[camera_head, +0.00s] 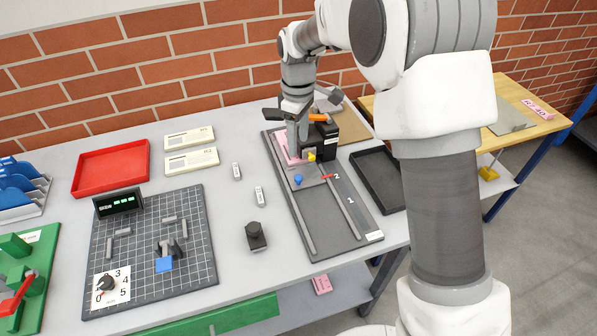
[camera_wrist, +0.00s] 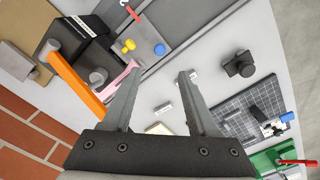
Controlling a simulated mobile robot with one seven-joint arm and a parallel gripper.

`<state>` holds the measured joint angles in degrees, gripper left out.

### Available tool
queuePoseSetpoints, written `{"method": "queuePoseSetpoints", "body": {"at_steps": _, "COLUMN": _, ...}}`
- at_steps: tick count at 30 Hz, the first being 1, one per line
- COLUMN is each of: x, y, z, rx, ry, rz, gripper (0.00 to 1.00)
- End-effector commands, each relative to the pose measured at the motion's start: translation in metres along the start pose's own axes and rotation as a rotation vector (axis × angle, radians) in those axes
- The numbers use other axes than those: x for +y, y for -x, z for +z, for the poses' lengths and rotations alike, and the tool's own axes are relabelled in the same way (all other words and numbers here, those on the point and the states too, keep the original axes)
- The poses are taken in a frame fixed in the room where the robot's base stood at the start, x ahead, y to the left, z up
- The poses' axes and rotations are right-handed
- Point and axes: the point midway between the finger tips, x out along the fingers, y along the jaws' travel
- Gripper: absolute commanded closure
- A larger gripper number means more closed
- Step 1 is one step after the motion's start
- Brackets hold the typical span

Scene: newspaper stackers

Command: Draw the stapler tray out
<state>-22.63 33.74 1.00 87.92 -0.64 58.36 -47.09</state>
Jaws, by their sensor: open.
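A black stapler-like block (camera_head: 326,140) with an orange lever (camera_head: 317,117) stands at the far end of a dark grey railed board (camera_head: 335,225). In front of it lies a grey plate (camera_head: 311,174) with a blue knob (camera_head: 298,180) and a yellow knob (camera_head: 311,156); this may be the stapler tray, but I cannot tell for sure. A pink sheet (camera_head: 282,148) lies beside the block. My gripper (camera_wrist: 157,72) is open and empty, above the pink sheet's side. In the wrist view the yellow knob (camera_wrist: 129,45) and blue knob (camera_wrist: 160,49) lie beyond the fingertips, apart from them.
The orange lever (camera_wrist: 75,75) shows close beside my left finger in the wrist view. A black tray (camera_head: 378,178) lies right of the board. A black knobbed block (camera_head: 256,237), a gridded board (camera_head: 150,255) and a red tray (camera_head: 110,172) are left. A green drawer front (camera_head: 225,316) is below the table edge.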

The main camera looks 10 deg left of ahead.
Motion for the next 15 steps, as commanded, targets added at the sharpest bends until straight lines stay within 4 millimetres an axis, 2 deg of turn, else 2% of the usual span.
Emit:
{"method": "queuePoseSetpoints", "body": {"at_steps": 1, "x": -0.001, "y": -0.013, "z": 0.001, "rx": -0.004, "ry": 0.000, "rz": -0.003, "gripper": 0.41}}
{"method": "queuePoseSetpoints", "body": {"at_steps": 9, "x": -0.001, "y": -0.072, "z": 0.001, "rx": -0.003, "ry": -0.001, "rz": -0.003, "gripper": 0.41}}
{"method": "queuePoseSetpoints", "body": {"at_steps": 15, "x": 0.000, "y": -0.103, "z": 0.001, "rx": -0.002, "ry": -0.001, "rz": -0.002, "gripper": 0.41}}
